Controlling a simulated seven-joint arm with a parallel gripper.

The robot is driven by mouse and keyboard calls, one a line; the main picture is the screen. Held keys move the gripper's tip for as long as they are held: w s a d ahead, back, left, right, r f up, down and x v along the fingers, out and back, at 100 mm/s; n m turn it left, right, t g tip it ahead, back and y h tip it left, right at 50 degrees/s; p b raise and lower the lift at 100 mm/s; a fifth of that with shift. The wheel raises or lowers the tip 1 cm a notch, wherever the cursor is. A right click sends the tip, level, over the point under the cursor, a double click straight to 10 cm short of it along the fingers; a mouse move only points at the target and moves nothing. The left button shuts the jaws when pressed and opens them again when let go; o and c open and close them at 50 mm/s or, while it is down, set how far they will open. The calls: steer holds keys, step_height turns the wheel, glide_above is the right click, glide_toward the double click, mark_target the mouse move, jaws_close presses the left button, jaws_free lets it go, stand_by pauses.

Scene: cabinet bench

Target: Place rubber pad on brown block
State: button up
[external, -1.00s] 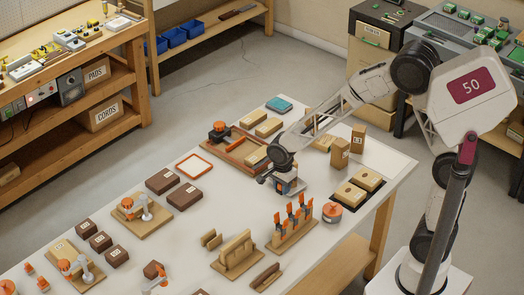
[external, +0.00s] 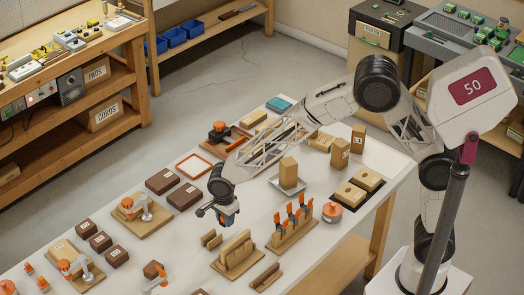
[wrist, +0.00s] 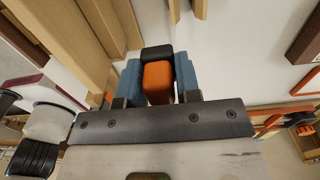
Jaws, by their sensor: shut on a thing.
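My gripper (external: 228,218) is above the left middle of the white bench, pointing down. In the wrist view its blue fingers (wrist: 158,82) are shut on an orange piece (wrist: 157,77) with a black end (wrist: 157,52). I cannot tell from its look whether this is the rubber pad. Dark brown blocks lie on the bench to the left of my gripper: a large one (external: 162,181), another large one (external: 184,196), and several small ones (external: 100,241). My gripper is apart from all of them.
Wooden slotted stands (external: 237,255) are below my gripper in the picture. An orange-handled tool rack (external: 290,232) is to their right. A tan block (external: 289,168) stands on a pale plate (external: 287,187). An orange frame (external: 194,164) lies flat. Bare bench shows around the large brown blocks.

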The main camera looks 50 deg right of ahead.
steer(key=s+a, duration=0.2)
steer(key=a, duration=0.7)
steer(key=s+a, duration=0.1)
steer(key=a, duration=0.8)
steer(key=shift+s+f, duration=0.4)
steer(key=shift+f, duration=0.05)
steer(key=shift+w+a, duration=0.1)
glide_above(153, 267)
steer(key=shift+f, duration=0.75)
steer(key=shift+f, duration=1.75)
steer(key=shift+f, duration=0.15)
steer(key=o, duration=0.9)
step_height(153, 267, up, 12)
